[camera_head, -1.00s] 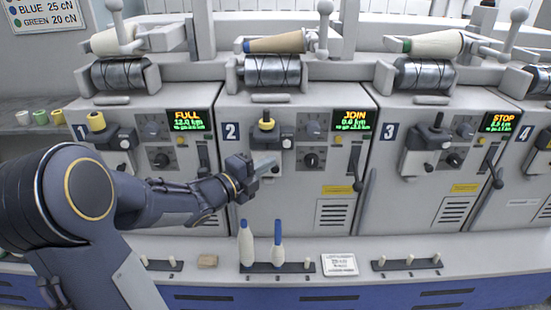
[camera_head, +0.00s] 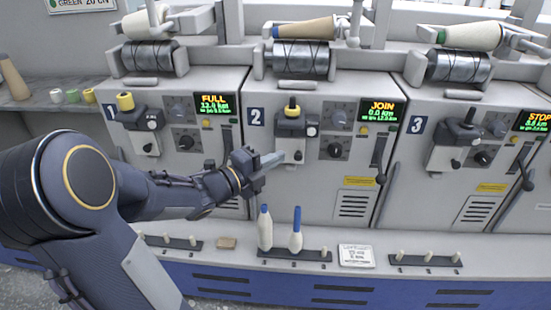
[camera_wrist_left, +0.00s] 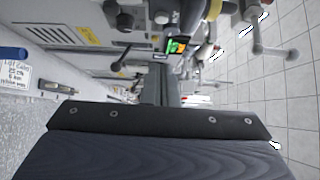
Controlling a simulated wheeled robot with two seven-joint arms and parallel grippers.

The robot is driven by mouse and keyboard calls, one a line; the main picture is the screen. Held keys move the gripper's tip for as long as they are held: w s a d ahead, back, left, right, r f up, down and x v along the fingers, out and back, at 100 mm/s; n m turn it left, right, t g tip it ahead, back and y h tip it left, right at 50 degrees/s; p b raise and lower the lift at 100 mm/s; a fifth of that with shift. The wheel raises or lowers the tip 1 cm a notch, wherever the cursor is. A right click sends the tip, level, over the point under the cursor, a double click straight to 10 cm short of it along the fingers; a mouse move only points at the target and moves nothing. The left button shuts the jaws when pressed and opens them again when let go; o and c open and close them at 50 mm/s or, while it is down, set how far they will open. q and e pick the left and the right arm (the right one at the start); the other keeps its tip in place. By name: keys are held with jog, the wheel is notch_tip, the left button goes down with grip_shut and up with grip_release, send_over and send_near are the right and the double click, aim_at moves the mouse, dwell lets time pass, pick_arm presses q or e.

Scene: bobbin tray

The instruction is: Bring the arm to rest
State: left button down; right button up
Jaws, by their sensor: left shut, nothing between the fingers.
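My left arm comes in from the left in the head view. Its gripper (camera_head: 277,160) is in front of the station 2 panel, below the yellow bobbin (camera_head: 292,108) on its holder. The fingers are shut with nothing between them. In the left wrist view the shut gripper fingers (camera_wrist_left: 160,88) point away over the machine fronts. My right gripper is not in view.
Machine stations 1, 2 and 3 (camera_head: 417,125) line the back, with displays reading FULL, JOIN (camera_head: 382,106) and STOP. Two blue-tipped bobbins (camera_head: 265,230) stand on a peg rack on the ledge below. A white card (camera_head: 356,256) lies to their right.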

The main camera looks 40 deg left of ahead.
pick_arm(q)
jog(key=s+d+f+n+g, duration=0.4)
jog(key=s+d+n+g, duration=0.25)
jog(key=s+n, duration=0.4)
jog(key=s+d+f+n+g, duration=0.45)
jog(key=s+d+n, duration=0.35)
jog(key=s+n, duration=0.3)
notch_tip(320, 180, up, 23)
jog(key=p, duration=2.3)
jog(key=shift+d+n+g+y, duration=0.3)
jog(key=shift+n+g, duration=0.1)
jog(key=shift+n, duration=0.05)
dwell(2.1)
